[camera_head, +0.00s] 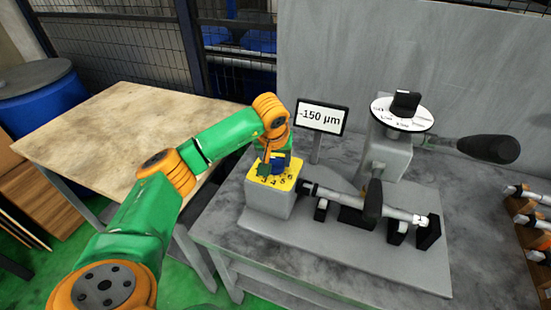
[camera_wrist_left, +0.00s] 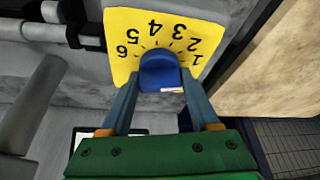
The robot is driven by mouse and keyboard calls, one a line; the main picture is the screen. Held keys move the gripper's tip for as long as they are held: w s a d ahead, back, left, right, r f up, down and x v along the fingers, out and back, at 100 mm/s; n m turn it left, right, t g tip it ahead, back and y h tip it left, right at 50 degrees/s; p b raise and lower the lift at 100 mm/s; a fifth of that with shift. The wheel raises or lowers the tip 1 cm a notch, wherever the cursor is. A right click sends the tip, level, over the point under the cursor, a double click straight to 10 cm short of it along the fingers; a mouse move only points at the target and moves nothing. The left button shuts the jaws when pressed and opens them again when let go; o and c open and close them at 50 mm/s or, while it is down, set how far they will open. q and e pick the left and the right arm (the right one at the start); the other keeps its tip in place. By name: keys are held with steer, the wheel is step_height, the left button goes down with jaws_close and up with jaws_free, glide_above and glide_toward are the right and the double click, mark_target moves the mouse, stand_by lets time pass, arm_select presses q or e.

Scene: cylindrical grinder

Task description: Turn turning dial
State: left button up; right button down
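The turning dial is a blue knob (camera_wrist_left: 160,72) on a yellow plate (camera_wrist_left: 120,20) numbered 1 to 6. In the head view the yellow plate (camera_head: 286,183) tops a grey block, and the blue knob (camera_head: 279,159) is partly hidden by my arm. My left gripper (camera_wrist_left: 160,80) reaches down over the plate. Its two fingers lie on opposite sides of the knob and appear to touch it. The knob's pointer is hard to make out. A display (camera_head: 321,117) behind reads -150 µm. My right gripper is not in view.
On the grey machine, a shaft (camera_head: 345,196) lies in black supports to the right of the dial. Behind stand a white disc with a black knob (camera_head: 405,103) and a black-handled lever (camera_head: 488,149). A wooden table (camera_head: 110,130) is at left. Several parts lie at the right edge.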

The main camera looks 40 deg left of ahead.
arm_select(q)
steer(key=c, duration=0.7)
steer(key=n+y, duration=0.1)
steer(key=n, duration=0.1)
steer(key=shift+r+n+g+p, duration=0.1)
steer(key=shift+n+g+p, duration=0.2)
steer(key=shift+n+p, duration=0.1)
steer(key=n+g, duration=0.1)
steer(key=n, duration=0.2)
steer(key=shift+w+n+y, duration=0.1)
steer(key=shift+n+y, duration=0.2)
steer(key=shift+y, duration=0.1)
steer(key=n+g, duration=0.1)
steer(key=n, duration=0.1)
steer(key=n+g, duration=0.1)
steer(key=n, duration=0.2)
steer(key=shift+y, duration=0.3)
steer(key=shift+n, duration=0.3)
steer(key=o, duration=1.3)
steer(key=shift+o, duration=0.2)
